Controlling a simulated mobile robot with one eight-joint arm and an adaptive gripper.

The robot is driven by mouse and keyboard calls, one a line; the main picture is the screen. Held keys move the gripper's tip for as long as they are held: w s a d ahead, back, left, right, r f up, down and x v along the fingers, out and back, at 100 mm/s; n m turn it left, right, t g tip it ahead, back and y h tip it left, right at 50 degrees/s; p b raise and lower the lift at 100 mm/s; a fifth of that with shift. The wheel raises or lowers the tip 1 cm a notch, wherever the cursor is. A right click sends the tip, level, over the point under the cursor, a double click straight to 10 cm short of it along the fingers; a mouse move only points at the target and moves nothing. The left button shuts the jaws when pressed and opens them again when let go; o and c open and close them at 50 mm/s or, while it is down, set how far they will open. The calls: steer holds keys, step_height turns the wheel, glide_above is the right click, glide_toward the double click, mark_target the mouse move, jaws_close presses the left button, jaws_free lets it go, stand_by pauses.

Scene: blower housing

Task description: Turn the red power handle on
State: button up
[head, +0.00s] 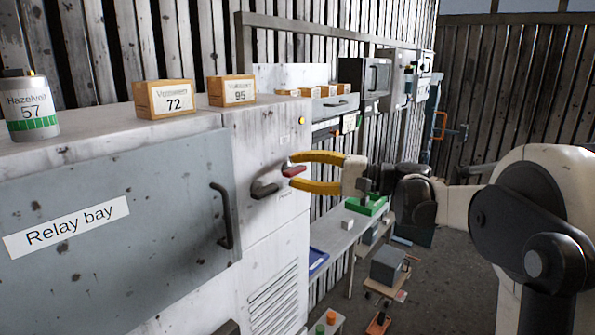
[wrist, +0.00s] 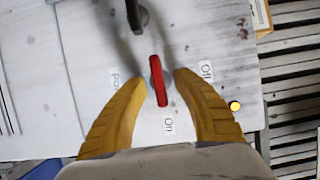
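The red power handle (wrist: 158,82) is a narrow bar on a round grey mount on the white cabinet's panel. In the wrist view its lower end points toward the "On" label (wrist: 168,125); the "Off" label (wrist: 206,71) lies to the right. My gripper (wrist: 159,77) has its yellow fingers spread on either side of the handle, with a visible gap on each side. In the head view the red handle (head: 294,171) shows between the fingertips of my gripper (head: 292,170), partly covered by them.
A dark knob (head: 264,190) sits left of the red handle. A lit yellow lamp (wrist: 234,106) is on the same panel. The Relay bay door (head: 120,205) has a dark pull handle (head: 222,215). Boxes (head: 164,98) stand on top. A shelf with items (head: 340,232) lies beyond the cabinet.

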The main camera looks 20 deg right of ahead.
steer(key=v, duration=1.2)
steer(key=shift+f, duration=0.1)
steer(key=s+a+f+g+h+b, duration=0.1)
steer(key=s+a+f+h+b, duration=0.15)
steer(key=a+f+b, duration=0.4)
steer(key=s+a+f+n+g+h+b, duration=0.1)
steer(key=s+a+f+h, duration=0.2)
steer(key=f, duration=0.6)
steer(key=s+a+f+g+h+b, duration=0.1)
steer(key=s+a+f+h+b, duration=0.1)
steer(key=s+a+f+b, duration=0.4)
steer(key=s+d+f+n+h+b, duration=0.2)
steer(key=s+f+h+b, duration=0.2)
steer(key=f, duration=0.7)
steer(key=s+d+f+n+h+b, duration=0.2)
steer(key=s+f, duration=0.6)
steer(key=f, duration=0.4)
steer(key=n+h+b, duration=0.1)
steer(key=h+b, duration=0.1)
steer(key=b, duration=0.1)
steer(key=shift+s+d+t, duration=0.25)
steer(key=shift+d+t, duration=0.05)
steer(key=shift+t, duration=0.1)
